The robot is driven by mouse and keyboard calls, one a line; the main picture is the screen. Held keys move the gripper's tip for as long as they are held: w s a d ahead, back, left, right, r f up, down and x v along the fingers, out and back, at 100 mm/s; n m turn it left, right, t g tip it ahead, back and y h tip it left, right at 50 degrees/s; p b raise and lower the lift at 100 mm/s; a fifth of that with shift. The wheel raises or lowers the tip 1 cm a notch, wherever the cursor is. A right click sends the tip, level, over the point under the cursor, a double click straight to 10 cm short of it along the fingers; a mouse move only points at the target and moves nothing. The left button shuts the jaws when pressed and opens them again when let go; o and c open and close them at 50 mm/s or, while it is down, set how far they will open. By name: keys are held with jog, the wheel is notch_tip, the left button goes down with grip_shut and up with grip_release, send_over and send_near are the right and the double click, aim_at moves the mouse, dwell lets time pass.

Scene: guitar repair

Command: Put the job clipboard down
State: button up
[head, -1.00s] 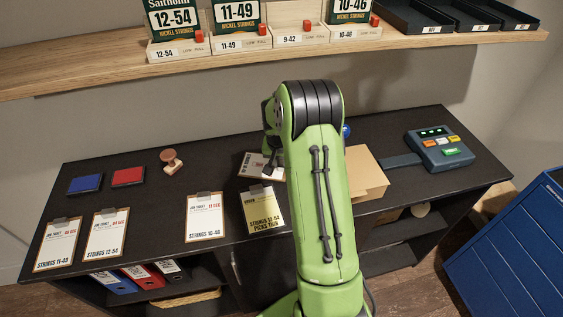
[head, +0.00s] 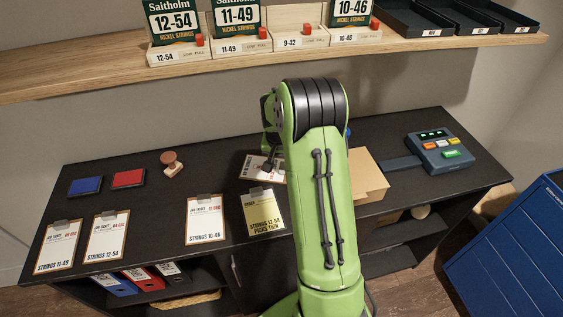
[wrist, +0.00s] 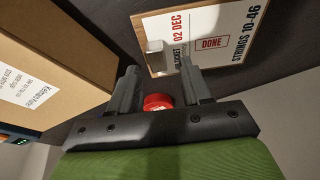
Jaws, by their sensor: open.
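The job clipboard (head: 252,168) appears to lie on the black bench, partly hidden by my arm in the head view. In the wrist view, the clipboard (wrist: 222,25) has a white sheet reading "02 DEC", "STRINGS 10-46" and a red "DONE" mark. Its pale clip (wrist: 155,52) points toward my gripper (wrist: 157,72). My gripper is open, with the clip just beyond and between its fingertips. I cannot tell whether a finger touches the board. In the head view my gripper is mostly hidden by the arm.
Several other clipboards lie to the left, including one for strings 10-46 (head: 205,218), beside a yellow note (head: 262,212). Ink pads (head: 128,178) and a stamp (head: 172,163) stand behind. A cardboard box (wrist: 50,85) is close on the left in the wrist view. A round red object (wrist: 157,101) shows between the fingers.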

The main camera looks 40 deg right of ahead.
jog(key=s+a+r+n+t+p, duration=0.1)
jog(key=s+a+r, duration=0.25)
jog(key=r, duration=0.45)
jog(key=s+a+r+n, duration=0.1)
jog(key=s+a+r, duration=0.1)
jog(key=a+r, duration=0.45)
jog(key=s+a+r+n, duration=0.2)
jog(key=s+a, duration=0.2)
jog(key=s, duration=0.3)
jog(key=s+a+r+n+t+y, duration=0.1)
jog(key=s+a+r+n, duration=0.1)
jog(key=s, duration=0.5)
jog(key=s+a+r+n+t+y, duration=0.1)
jog(key=s+a+r+n, duration=0.1)
jog(key=s+a, duration=0.3)
jog(key=shift+s+a+n, duration=0.35)
jog(key=shift+s+n, duration=0.15)
jog(key=shift+s, duration=0.5)
jog(key=shift+r, duration=0.1)
